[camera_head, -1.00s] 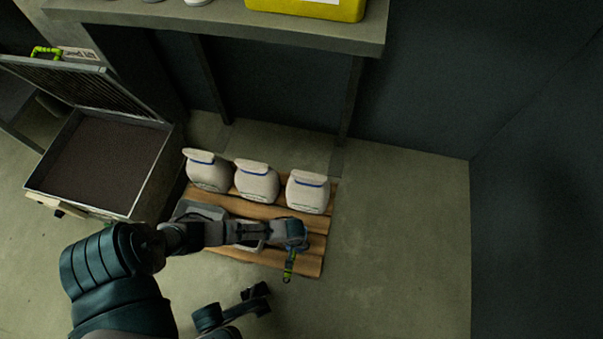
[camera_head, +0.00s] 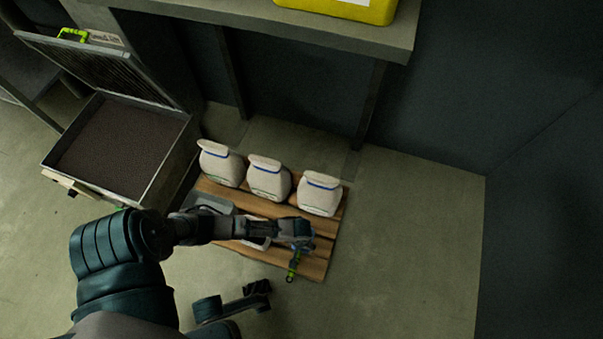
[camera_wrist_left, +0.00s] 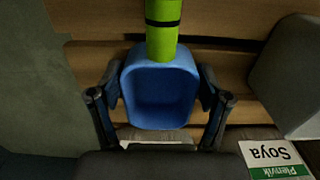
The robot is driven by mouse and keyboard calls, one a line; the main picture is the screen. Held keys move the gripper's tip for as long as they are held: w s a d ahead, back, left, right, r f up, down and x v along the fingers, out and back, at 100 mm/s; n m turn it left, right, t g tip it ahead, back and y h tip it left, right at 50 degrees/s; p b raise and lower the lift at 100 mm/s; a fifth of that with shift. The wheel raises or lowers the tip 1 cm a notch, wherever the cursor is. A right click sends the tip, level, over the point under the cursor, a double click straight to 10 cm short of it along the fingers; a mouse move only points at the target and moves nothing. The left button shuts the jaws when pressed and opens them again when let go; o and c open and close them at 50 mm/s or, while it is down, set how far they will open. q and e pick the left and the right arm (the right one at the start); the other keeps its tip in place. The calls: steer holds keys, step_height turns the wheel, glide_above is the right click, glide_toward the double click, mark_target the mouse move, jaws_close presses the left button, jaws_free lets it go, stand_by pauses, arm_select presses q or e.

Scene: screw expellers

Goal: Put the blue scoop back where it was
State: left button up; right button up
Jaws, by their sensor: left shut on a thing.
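The blue scoop (camera_wrist_left: 161,88) with its bright green handle is between the fingers of my left gripper (camera_wrist_left: 160,100) in the left wrist view. The fingers are shut on the scoop's sides. In the head view my left gripper (camera_head: 296,238) is over the right front part of the wooden pallet (camera_head: 312,266). The scoop's green handle (camera_head: 294,265) points toward the front there, and its blue bowl is mostly hidden by the gripper. I cannot tell whether the scoop touches the pallet. My right gripper (camera_head: 258,288) shows as a dark shape low in the head view, its fingers unclear.
Several white sacks (camera_head: 268,178) stand along the pallet's back. Grey trays (camera_head: 208,203) lie partly under my left arm. An open metal bin (camera_head: 182,153) of dark material stands at left. A shelf (camera_head: 300,32) with a yellow container (camera_head: 350,8) overhangs behind. Floor at right is clear.

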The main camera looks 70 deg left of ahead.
arm_select(q)
steer(key=o, duration=1.3)
steer(key=shift+a+f, duration=0.15)
steer(key=shift+d, duration=0.2)
step_height(320, 180, up, 12)
